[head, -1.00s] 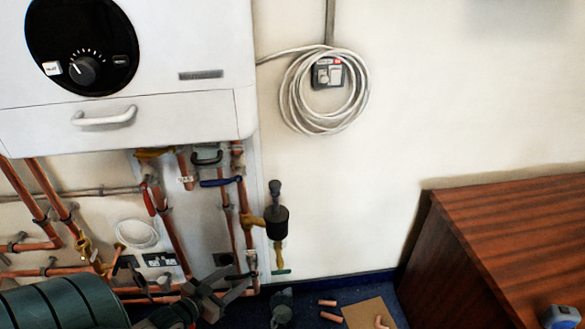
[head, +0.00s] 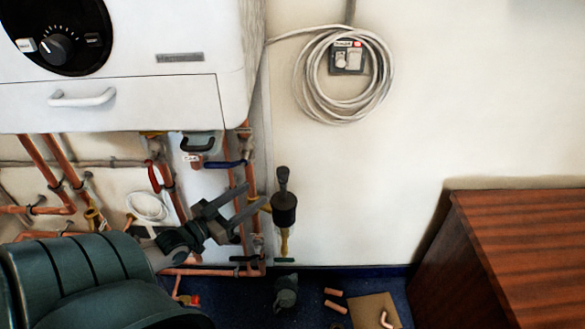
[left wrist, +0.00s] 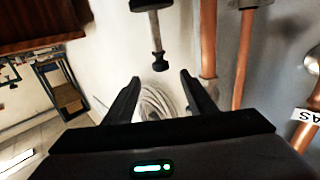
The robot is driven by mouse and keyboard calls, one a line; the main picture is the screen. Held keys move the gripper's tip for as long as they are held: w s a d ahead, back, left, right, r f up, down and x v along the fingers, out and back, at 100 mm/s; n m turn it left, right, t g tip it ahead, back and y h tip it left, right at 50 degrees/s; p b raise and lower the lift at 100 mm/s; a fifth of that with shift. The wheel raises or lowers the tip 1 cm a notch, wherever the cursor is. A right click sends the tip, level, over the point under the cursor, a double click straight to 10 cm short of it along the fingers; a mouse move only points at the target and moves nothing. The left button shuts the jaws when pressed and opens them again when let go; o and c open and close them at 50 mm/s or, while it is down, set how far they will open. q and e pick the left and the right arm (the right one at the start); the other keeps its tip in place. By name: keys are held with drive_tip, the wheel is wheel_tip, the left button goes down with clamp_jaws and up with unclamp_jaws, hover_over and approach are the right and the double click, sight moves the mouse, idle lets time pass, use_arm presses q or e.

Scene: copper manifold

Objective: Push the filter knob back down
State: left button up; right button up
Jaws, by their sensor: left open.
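The filter (head: 284,210) is a black cylinder on the yellow fitting right of the copper pipes. Its black knob (head: 283,176) stands up on a thin stem above the body. My left gripper (head: 257,195) is open and empty, just left of the filter, with its fingers pointing up and right. In the left wrist view the knob (left wrist: 159,62) shows beyond the gap between the open fingertips (left wrist: 160,77), with its stem and part of the filter body (left wrist: 150,5) at the top edge. No contact is visible. My right gripper is not in view.
The white boiler (head: 140,95) hangs above left, over copper pipes (head: 38,165), a red-handled valve (head: 154,177) and a blue lever (head: 225,164). A coiled cable (head: 300,85) hangs on the wall. A wooden cabinet (head: 520,245) stands right. The wall beside the filter is clear.

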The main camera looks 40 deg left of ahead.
use_arm(q)
approach(287, 171)
drive_tip(key=w+a+f, duration=0.1)
drive_tip(key=w+f, duration=0.1)
drive_tip(key=w, duration=0.6)
drive_tip(key=w+p, duration=0.1)
drive_tip(key=w, duration=0.2)
drive_tip(key=shift+w+d+r, duration=0.1)
drive_tip(key=shift+w+d, duration=0.15)
drive_tip(key=shift+d, duration=0.05)
drive_tip(key=shift+w+d, duration=0.1)
drive_tip(key=shift+w, duration=0.95)
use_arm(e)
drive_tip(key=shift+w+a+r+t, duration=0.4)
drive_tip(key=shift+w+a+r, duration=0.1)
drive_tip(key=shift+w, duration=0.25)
use_arm(q)
drive_tip(key=shift+c, duration=0.6)
